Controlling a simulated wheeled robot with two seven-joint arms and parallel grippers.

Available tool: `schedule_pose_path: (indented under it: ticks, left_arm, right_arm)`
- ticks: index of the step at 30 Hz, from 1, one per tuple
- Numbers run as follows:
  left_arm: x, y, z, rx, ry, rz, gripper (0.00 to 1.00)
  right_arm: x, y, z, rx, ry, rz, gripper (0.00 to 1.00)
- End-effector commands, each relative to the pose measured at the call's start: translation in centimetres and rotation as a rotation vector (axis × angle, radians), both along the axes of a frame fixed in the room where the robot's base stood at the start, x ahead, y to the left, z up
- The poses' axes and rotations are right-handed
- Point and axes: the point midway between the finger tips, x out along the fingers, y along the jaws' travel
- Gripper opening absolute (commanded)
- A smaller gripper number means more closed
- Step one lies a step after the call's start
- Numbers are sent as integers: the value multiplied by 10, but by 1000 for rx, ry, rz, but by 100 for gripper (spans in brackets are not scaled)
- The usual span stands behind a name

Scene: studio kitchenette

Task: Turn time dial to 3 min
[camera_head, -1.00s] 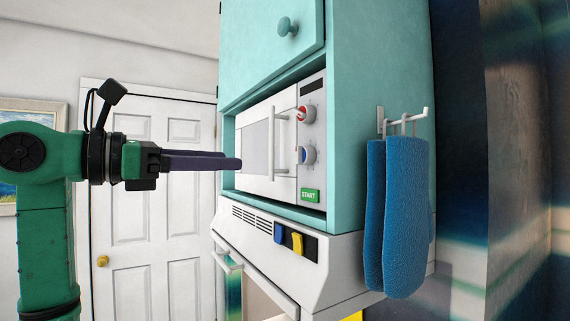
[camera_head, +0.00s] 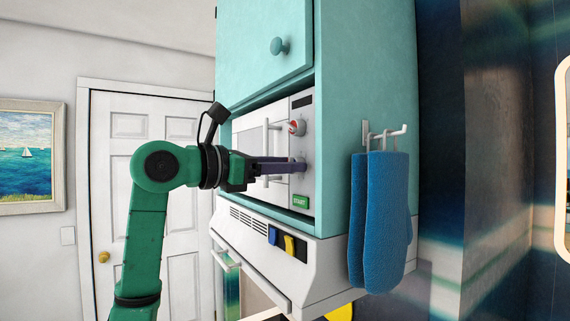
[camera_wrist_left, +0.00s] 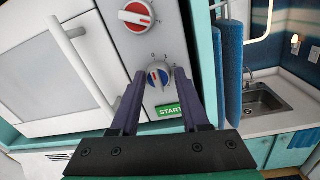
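The white microwave (camera_head: 285,140) sits in the teal cabinet and has two dials on its panel. The upper dial is red (camera_head: 297,127); it also shows at the top of the left wrist view (camera_wrist_left: 136,15). The lower dial, blue and red with a white grip bar (camera_wrist_left: 158,75), sits between my left gripper's fingertips in the left wrist view. My left gripper (camera_head: 299,166) is open, its two dark purple fingers on either side of the lower dial. In the head view the fingers mostly hide that dial. I cannot tell whether they touch it. My right gripper is out of view.
A green START button (camera_head: 300,202) is below the dials. A white vertical door handle (camera_head: 266,150) stands out left of the panel. Blue oven mitts (camera_head: 385,220) hang on the cabinet's right side. A range hood (camera_head: 270,255) with blue and yellow switches is underneath.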

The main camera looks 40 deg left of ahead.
Motion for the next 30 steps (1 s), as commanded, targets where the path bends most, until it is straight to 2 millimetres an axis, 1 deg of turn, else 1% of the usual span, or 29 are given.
schedule_pose_path:
  ticks: [1,2,3,11,17,23,30]
  left_arm:
    - [0,-1,0,0,2,-3,21]
    - [0,-1,-1,0,2,-3,9]
    - [0,-1,-1,1,2,-3,0]
    - [1,-1,-2,12,3,-2,0]
    - [1,-1,-3,68,-9,-1,0]
    - [1,-1,-4,188,-41,-2,0]
    - [2,-1,-6,394,-100,-2,0]
  right_arm:
    - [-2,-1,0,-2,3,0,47]
    - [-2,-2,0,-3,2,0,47]
    - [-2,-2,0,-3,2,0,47]
    - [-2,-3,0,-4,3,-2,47]
    - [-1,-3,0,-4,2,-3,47]
    - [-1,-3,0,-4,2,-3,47]
    - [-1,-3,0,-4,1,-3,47]
